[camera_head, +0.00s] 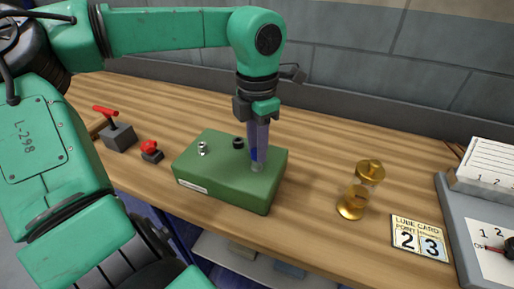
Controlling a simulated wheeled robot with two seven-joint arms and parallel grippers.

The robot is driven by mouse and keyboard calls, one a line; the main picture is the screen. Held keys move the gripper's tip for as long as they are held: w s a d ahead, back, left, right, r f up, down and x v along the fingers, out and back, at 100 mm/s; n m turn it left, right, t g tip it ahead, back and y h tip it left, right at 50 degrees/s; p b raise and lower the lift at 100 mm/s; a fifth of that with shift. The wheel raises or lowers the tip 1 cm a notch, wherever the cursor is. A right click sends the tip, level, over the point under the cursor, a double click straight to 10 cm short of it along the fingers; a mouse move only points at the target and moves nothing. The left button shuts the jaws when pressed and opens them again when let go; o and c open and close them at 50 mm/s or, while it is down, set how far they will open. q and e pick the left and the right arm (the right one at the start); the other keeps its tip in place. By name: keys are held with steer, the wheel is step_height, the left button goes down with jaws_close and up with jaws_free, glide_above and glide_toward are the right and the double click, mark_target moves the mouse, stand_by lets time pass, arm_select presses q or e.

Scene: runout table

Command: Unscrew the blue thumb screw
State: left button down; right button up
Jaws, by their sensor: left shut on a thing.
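A green box (230,180) sits on the wooden table. On its top are a silver screw (203,148), a black screw (238,142) and, at the right, the blue thumb screw (254,154). My left gripper (258,152) points straight down over the right part of the box top. Its translucent fingers are shut on the blue thumb screw, which shows only partly between them. The screw's lower part near the box top is hard to make out. My right gripper is not in view.
A red-handled lever (118,134) and a red knob (150,151) stand left of the box. A brass oiler (356,190), a "23" card (420,239) and a grey panel (462,215) are at the right. Bare table lies between box and oiler.

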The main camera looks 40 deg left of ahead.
arm_select(q)
steer(key=shift+f+n+b, duration=0.15)
steer(key=shift+n+b, duration=0.3)
steer(key=shift+n, duration=0.25)
steer(key=shift+n+b, duration=0.3)
steer(key=shift+n, duration=1.2)
